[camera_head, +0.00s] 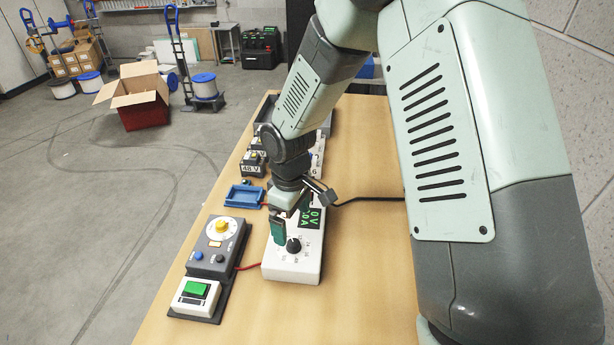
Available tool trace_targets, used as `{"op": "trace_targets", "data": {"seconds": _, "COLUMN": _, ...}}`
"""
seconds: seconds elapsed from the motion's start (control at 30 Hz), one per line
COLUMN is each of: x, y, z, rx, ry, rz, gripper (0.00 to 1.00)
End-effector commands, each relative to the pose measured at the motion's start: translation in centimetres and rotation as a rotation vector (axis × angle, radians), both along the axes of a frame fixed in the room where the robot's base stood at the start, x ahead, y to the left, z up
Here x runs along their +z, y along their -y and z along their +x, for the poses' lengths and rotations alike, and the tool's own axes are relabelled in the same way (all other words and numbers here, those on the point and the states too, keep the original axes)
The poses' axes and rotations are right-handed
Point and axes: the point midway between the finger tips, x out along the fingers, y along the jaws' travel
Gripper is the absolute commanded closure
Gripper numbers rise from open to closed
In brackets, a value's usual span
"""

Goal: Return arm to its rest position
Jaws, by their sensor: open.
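My gripper (277,222) hangs at the end of my arm over a white power unit (294,268) on the wooden bench. Its fingers point down near the unit's black knob (293,245). I cannot tell from this view whether a finger touches the unit. The gripper is open, and I see nothing held in it. The unit's green display (313,218), partly behind the gripper, reads 0 V and what looks like 0 A. My arm reaches down over the bench from the top of the picture.
A dark control box (212,247) with a yellow dial and a green switch (196,289) stands to the left. A blue tray (244,195) and 48 V battery (253,166) sit behind. Bare bench (360,290) lies to the right. A cardboard box (143,98) is on the floor.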

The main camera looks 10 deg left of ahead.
Motion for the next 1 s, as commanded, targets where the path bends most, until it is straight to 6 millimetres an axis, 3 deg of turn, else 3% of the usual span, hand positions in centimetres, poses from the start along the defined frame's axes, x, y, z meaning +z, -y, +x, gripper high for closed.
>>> {"op": "trace_targets", "data": {"seconds": 0.13, "x": 0.6, "y": 0.3, "z": 0.1, "rx": -0.011, "ry": 0.009, "rz": -0.002, "gripper": 0.00}}
{"op": "trace_targets", "data": {"seconds": 0.23, "x": 2.9, "y": 1.5, "z": 0.5, "rx": -0.057, "ry": 0.039, "rz": -0.012, "gripper": 0.00}}
{"op": "trace_targets", "data": {"seconds": 0.47, "x": 13.2, "y": 7.5, "z": -0.3, "rx": -0.308, "ry": 0.169, "rz": -0.030, "gripper": 0.00}}
{"op": "trace_targets", "data": {"seconds": 0.7, "x": 22.3, "y": 13.7, "z": -5.0, "rx": -0.618, "ry": 0.290, "rz": 0.011, "gripper": 0.00}}
{"op": "trace_targets", "data": {"seconds": 0.9, "x": 27.4, "y": 17.5, "z": -10.9, "rx": -0.870, "ry": 0.370, "rz": 0.105, "gripper": 0.00}}
{"op": "trace_targets", "data": {"seconds": 1.0, "x": 28.8, "y": 18.7, "z": -13.9, "rx": -0.979, "ry": 0.398, "rz": 0.166, "gripper": 0.00}}
